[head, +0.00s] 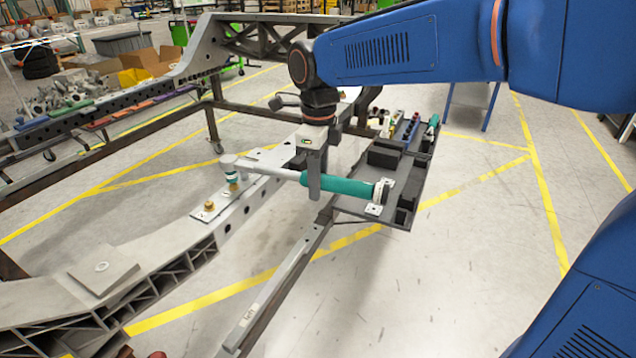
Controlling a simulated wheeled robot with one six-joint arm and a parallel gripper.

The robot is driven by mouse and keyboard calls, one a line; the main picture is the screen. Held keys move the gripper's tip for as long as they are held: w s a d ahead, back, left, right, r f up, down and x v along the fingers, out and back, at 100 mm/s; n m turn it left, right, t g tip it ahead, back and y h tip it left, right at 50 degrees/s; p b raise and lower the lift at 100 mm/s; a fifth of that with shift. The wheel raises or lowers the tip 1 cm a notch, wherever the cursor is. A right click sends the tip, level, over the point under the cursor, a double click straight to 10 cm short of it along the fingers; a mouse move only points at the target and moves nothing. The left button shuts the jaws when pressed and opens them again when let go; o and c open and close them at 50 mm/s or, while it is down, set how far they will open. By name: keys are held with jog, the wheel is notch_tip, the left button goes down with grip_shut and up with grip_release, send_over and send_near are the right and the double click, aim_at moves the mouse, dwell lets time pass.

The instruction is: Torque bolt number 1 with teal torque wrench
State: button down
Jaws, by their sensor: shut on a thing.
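The torque wrench (345,187) has a teal handle, a grey shaft and a round grey head. My gripper (314,184) is shut on it where the shaft meets the handle and holds it roughly level above the chassis rail. The wrench head, at the left end, is over a brass bolt (233,185) on a flat plate. I cannot tell whether the socket is fully seated on it. Another brass bolt (208,206) stands free on the plate, to the left and nearer. I see no readable numbers on the bolts.
A dark tool tray (350,206) with several tools and black holders is just right of the rail. The grey chassis rail (160,250) runs from lower left toward the back. A step-like bracket (104,268) sits on it. Open floor is at the right.

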jog(key=shift+r, duration=0.4)
jog(key=shift+r, duration=2.5)
